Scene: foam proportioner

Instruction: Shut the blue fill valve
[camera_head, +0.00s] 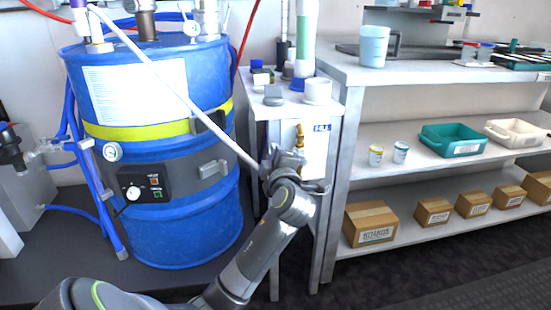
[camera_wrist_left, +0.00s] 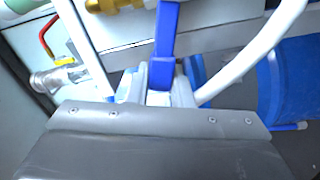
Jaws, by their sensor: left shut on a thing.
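The blue fill valve shows in the left wrist view as an upright blue lever (camera_wrist_left: 166,40), with its lower end between my fingers. My left gripper (camera_wrist_left: 160,85) is shut on this lever. A brass fitting (camera_wrist_left: 112,4) is at the top edge of that view. In the head view, my left gripper (camera_head: 290,158) is at the front of the narrow grey stand, just below a brass fitting (camera_head: 299,134) and beside the blue FILL label (camera_head: 322,127). My own wrist hides the lever there. My right gripper is not in view.
A large blue drum (camera_head: 190,225) with a control box (camera_head: 138,187) stands left of my arm. A pale hose (camera_head: 170,85) crosses in front of it to the stand. Shelves with boxes (camera_head: 370,222) stand right.

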